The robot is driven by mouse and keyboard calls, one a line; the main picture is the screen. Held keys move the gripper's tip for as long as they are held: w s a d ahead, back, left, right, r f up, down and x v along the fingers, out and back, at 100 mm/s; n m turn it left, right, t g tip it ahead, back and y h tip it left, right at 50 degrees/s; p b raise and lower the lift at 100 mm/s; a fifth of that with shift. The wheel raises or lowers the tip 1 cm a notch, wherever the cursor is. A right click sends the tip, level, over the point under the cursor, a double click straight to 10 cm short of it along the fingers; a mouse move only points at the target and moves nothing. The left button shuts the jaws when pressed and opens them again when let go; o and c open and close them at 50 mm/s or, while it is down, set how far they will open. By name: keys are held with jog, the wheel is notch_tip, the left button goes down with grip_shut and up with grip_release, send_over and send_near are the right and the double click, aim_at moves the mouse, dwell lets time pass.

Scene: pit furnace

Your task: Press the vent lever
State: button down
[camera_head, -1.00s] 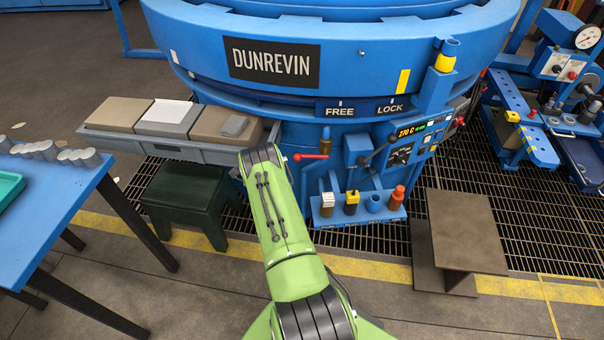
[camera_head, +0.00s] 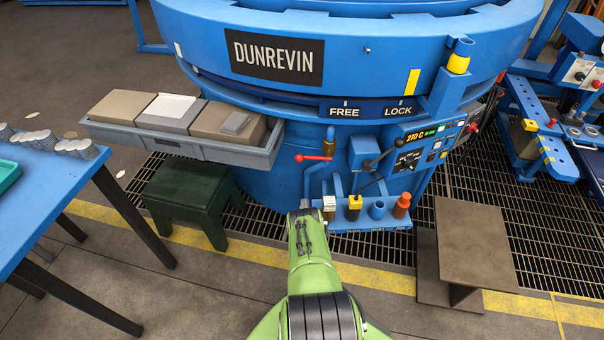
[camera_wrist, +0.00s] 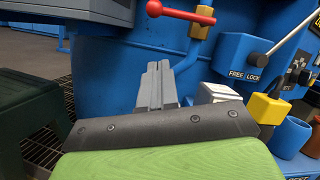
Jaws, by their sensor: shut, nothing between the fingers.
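A red lever (camera_head: 313,158) with a round knob sits on a brass valve (camera_head: 329,140) on a blue pipe at the furnace front. No label marks it as the vent lever. The red lever also shows at the top of the wrist view (camera_wrist: 182,13). A dark-knobbed lever (camera_head: 380,159) stands out from a blue box (camera_head: 362,152); the wrist view shows this box (camera_wrist: 243,60) marked FREE and LOCK. My gripper's grey fingers (camera_wrist: 155,82) are shut and empty, below and left of the red lever, apart from it in the picture. In the head view my arm mostly hides my gripper.
A rack (camera_head: 345,226) holds white, yellow and orange-topped pieces and a blue cup (camera_head: 377,209). A grey tray (camera_head: 262,160) with blocks juts out at left above a green stool (camera_head: 185,195). A brown stand (camera_head: 472,240) is at right, a blue table (camera_head: 60,190) at left.

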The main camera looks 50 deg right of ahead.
jog(key=a+r+b+x, duration=0.1)
jog(key=b+x, duration=0.3)
jog(key=x, duration=0.8)
jog(key=shift+w+r+b, duration=0.3)
jog(key=shift+r, duration=0.4)
jog(key=shift+s+a+r, duration=0.1)
jog(key=shift+r+p, duration=0.2)
jog(key=shift+p, duration=0.3)
